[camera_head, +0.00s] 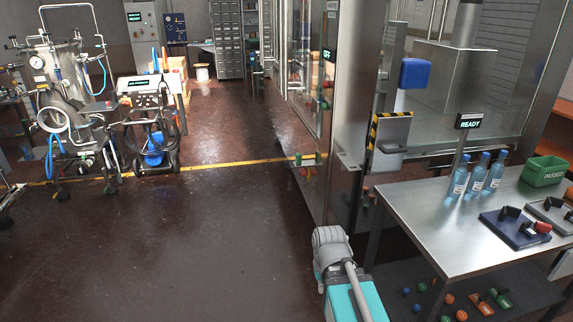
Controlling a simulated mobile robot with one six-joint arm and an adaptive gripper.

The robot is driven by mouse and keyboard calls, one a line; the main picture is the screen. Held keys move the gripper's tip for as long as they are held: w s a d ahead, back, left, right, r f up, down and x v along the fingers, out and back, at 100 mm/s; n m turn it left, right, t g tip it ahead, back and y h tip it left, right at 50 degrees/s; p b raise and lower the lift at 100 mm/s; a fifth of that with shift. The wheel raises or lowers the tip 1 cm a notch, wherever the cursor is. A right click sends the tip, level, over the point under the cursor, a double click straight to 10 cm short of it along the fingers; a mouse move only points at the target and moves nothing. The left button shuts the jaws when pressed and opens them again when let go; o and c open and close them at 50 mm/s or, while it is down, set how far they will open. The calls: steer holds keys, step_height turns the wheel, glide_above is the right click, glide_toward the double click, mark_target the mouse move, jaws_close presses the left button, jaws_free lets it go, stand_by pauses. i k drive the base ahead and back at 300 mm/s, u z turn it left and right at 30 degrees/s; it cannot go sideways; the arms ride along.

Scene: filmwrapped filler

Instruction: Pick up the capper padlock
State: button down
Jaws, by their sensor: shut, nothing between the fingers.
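I cannot make out the capper padlock for certain. A small red piece (541,227) lies at the right end of a dark blue board on the steel table; its shape is too small to tell. Orange and green items (487,304) lie on the shelf under the table. A grey and teal part at the bottom centre appears to be my own. My gripper is not in view.
The steel table (420,200) holds blue bottles (478,175), a READY sign (468,121), the dark blue board (512,232) and a green bin (544,171). A wheeled cart (152,130) stands at left. The dark floor (190,250) in the middle is clear, crossed by a yellow line.

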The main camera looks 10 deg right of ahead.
mark_target(298, 158)
steer(key=z, duration=0.15)
steer(key=i, duration=0.9)
steer(key=u, duration=0.05)
